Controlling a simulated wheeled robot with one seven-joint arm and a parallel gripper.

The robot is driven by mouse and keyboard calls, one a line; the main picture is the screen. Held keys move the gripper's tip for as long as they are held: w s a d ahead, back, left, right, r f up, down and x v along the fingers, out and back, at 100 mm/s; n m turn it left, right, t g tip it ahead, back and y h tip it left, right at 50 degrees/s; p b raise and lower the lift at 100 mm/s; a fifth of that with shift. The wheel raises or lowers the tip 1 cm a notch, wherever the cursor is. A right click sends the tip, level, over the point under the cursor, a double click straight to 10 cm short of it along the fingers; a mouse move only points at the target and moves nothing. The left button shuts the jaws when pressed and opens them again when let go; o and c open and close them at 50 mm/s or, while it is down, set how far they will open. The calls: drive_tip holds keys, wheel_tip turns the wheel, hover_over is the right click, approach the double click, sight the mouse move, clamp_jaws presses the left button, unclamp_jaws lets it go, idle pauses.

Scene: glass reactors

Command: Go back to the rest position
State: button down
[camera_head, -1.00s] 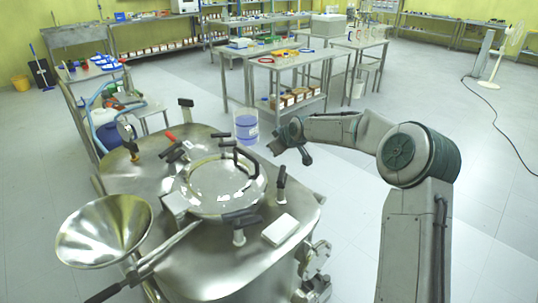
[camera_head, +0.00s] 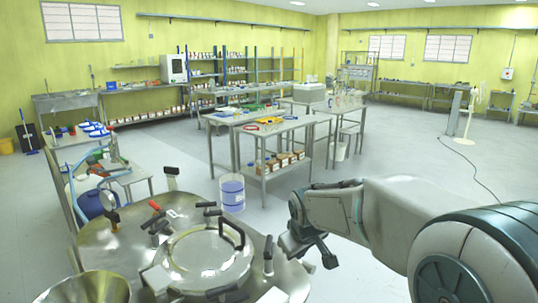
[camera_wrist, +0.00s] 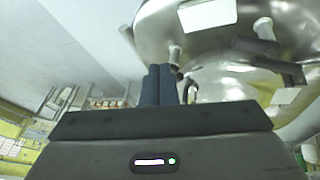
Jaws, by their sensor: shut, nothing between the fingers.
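My gripper (camera_head: 318,258) hangs at the right of the steel reactor (camera_head: 110,243), close to its right edge in the head view. It is shut and empty. In the wrist view the dark fingers (camera_wrist: 159,85) are together, with the shiny reactor top (camera_wrist: 200,18) behind and beyond them. Whether the fingers touch the reactor cannot be told, but no contact shows. My arm reaches in from the right.
A metal funnel (camera_head: 85,290) stands at the front left of the reactor. A clear container of blue liquid (camera_head: 232,193) is behind the reactor. Steel tables (camera_head: 283,127) stand farther back.

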drive_tip(key=s+d+m+g, duration=0.1)
drive_tip(key=s+d+m, duration=0.2)
drive_tip(key=s, duration=0.9)
drive_tip(key=s+d+f+m+g, duration=0.1)
drive_tip(key=s+d+m, duration=0.2)
drive_tip(key=s, duration=0.9)
drive_tip(key=shift+d+f, duration=0.25)
drive_tip(key=shift+d, duration=0.45)
